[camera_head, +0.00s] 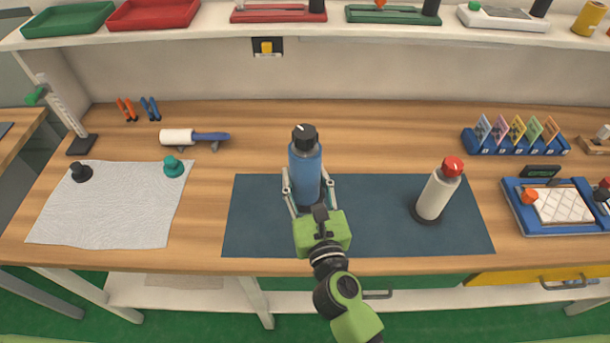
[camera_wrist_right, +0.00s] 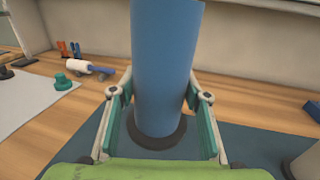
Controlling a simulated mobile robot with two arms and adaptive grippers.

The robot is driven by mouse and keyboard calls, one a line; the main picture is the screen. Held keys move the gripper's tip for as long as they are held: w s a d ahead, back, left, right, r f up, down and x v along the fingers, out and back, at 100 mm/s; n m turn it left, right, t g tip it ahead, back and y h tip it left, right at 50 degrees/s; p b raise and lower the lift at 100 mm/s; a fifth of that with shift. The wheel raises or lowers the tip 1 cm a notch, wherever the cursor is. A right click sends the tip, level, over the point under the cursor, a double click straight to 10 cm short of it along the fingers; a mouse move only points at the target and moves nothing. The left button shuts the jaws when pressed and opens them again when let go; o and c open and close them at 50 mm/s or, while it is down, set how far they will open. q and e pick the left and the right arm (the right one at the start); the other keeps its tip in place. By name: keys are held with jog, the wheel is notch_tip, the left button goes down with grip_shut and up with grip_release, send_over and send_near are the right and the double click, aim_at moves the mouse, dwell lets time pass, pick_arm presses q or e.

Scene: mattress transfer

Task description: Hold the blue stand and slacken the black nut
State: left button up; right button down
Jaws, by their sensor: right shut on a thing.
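The blue stand (camera_head: 305,172) is an upright blue cylinder on the dark blue mat, left of the mat's middle. The black nut (camera_head: 304,137) sits on its top and has a small white mark. My right gripper (camera_head: 309,188) is shut on the lower part of the stand, one finger on each side. In the right wrist view the blue stand (camera_wrist_right: 165,70) fills the middle, with a dark round base at its foot. The nut is out of that view. My left gripper is in neither view.
A white stand with a red top (camera_head: 437,190) stands to the right on the same dark mat (camera_head: 365,240). A grey cloth (camera_head: 110,215) with two small knobs lies at left. A white roller (camera_head: 178,137) and a blue card rack (camera_head: 515,143) are farther back. A shelf runs above.

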aim_at(305, 206)
jog(key=shift+f+b, duration=5.45)
jog(key=shift+f, duration=0.3)
